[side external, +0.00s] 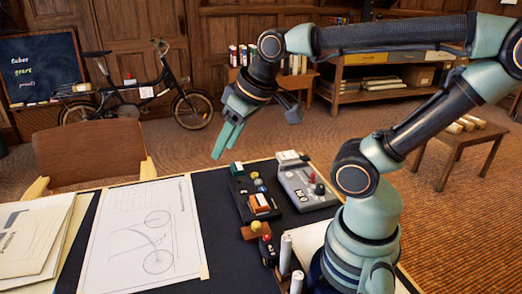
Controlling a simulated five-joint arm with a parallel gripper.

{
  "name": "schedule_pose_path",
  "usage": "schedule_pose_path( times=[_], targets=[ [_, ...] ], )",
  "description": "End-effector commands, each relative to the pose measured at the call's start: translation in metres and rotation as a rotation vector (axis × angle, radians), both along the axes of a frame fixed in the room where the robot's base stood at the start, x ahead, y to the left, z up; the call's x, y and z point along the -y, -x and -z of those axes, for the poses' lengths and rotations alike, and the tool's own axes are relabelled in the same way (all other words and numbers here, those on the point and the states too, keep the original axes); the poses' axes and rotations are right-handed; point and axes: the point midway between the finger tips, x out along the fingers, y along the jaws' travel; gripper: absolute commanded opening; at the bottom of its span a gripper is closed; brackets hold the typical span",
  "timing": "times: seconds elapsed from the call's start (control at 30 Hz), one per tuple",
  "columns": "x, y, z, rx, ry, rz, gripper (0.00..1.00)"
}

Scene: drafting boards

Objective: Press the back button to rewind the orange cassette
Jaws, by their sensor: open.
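My gripper (258,130) is open and empty, in the air above the far edge of the dark desk. Its fingers are well apart and touch nothing. Below it lies a black panel (243,195) with small round knobs (258,183). An orange and white block (262,202), which looks like the orange cassette, sits at the panel's near end. A green and white block (236,168) sits at its far end. I cannot tell which small part is the back button.
A grey device (308,190) with a red knob and dark lever stands right of the panel. A brownish-orange piece (256,230), a small black box (267,249) and white cylinders (285,255) stand nearer. A bicycle drawing (145,235) lies left; a chair (90,155) stands behind.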

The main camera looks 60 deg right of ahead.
Motion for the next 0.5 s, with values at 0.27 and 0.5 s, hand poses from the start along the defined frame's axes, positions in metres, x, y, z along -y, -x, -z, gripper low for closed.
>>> schedule_pose_path(
  times=[0.27,0.5],
  targets=[
    [0.0,0.0,0.0,0.0,0.0,0.0,0.0],
    [0.0,0.0,0.0,0.0,0.0,0.0,0.0]
  ],
)
